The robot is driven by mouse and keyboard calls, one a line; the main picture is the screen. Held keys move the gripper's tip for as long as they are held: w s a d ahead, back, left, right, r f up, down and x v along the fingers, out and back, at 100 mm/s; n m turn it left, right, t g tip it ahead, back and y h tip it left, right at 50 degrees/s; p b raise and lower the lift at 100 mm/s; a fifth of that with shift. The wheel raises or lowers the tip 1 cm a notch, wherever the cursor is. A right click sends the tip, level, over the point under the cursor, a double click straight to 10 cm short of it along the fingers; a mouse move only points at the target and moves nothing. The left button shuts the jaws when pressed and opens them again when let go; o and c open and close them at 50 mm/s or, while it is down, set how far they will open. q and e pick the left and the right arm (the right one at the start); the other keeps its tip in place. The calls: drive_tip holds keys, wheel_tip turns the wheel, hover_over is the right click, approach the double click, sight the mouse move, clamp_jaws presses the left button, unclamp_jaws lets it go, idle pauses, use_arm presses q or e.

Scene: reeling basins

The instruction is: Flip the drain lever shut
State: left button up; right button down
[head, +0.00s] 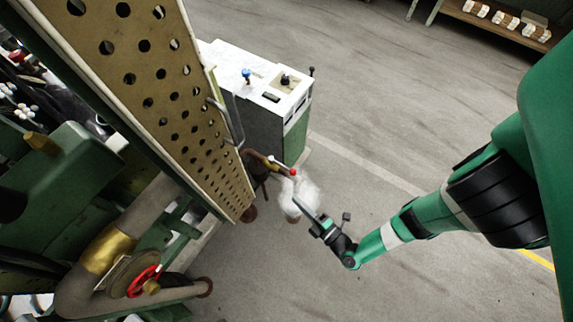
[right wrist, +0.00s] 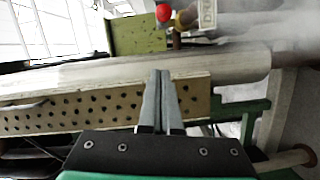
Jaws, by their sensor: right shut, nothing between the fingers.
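The drain lever's red knob (head: 293,171) shows in the head view at the outer end of a brass-coloured drain pipe (head: 260,160), beside the perforated panel. In the right wrist view the red knob (right wrist: 164,13) is at the top edge, with a brass fitting (right wrist: 185,19) beside it. My right gripper (head: 303,207) is shut and empty, just below the knob in the head view and apart from it. In the right wrist view its fingertips (right wrist: 160,75) point up toward the knob. White steam partly hides the area around the fingertips. My left gripper is not in view.
A perforated panel (head: 150,85) fills the left side of the head view. A red handwheel (head: 144,281) is at the lower left. A white-topped control cabinet (head: 252,78) stands behind the drain. The floor (head: 400,110) to the right is mostly clear.

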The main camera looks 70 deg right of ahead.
sight(282, 166)
drive_tip(key=w+d+f+b, duration=0.1)
drive_tip(key=w+d+b, duration=0.5)
drive_tip(key=d+b, duration=0.2)
drive_tip(key=shift+w+d+b, duration=0.3)
drive_tip(key=shift+w+d, duration=0.1)
drive_tip(key=shift+a+f, duration=0.15)
idle(0.4)
